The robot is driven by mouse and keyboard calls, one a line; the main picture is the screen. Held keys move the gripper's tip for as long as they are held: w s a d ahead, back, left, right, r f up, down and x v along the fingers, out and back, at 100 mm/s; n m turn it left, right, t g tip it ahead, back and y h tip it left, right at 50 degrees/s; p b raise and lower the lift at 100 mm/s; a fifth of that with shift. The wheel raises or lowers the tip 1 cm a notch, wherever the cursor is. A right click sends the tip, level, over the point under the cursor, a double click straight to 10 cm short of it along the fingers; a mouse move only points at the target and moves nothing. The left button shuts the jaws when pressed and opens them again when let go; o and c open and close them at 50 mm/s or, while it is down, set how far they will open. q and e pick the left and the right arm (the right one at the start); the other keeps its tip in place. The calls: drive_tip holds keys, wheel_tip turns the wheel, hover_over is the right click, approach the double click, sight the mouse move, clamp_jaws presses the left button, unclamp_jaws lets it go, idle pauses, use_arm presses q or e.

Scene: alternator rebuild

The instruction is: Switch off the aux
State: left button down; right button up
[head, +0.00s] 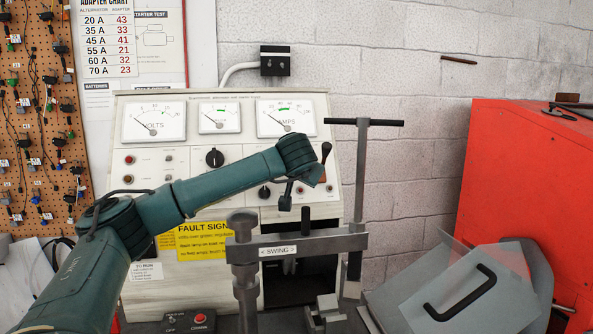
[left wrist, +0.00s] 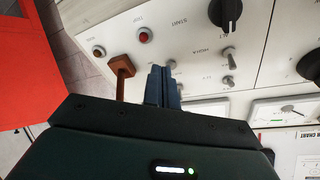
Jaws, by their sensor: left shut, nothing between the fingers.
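The tester's white front panel (head: 141,205) stands against the wall. My left arm crosses in front of it and hides part of its controls in the head view. The left wrist view shows the panel upside down, with two small metal toggle switches, an outer one (left wrist: 229,57) and another (left wrist: 228,81). Their labels are too small to read surely, so I cannot tell which is the aux. My left gripper (left wrist: 163,72) is shut and empty, its fingertips over the panel to the left of both toggles, apart from them. My right gripper is in neither view.
A black knob (left wrist: 226,14) and a red button (left wrist: 145,35) are nearby. The clamp's SWING bar (head: 320,246) stands in front.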

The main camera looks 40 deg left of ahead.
use_arm(q)
drive_tip(key=b+v, duration=0.2)
drive_tip(key=v, duration=1.1)
drive_tip(key=shift+d+f, duration=0.1)
idle(0.3)
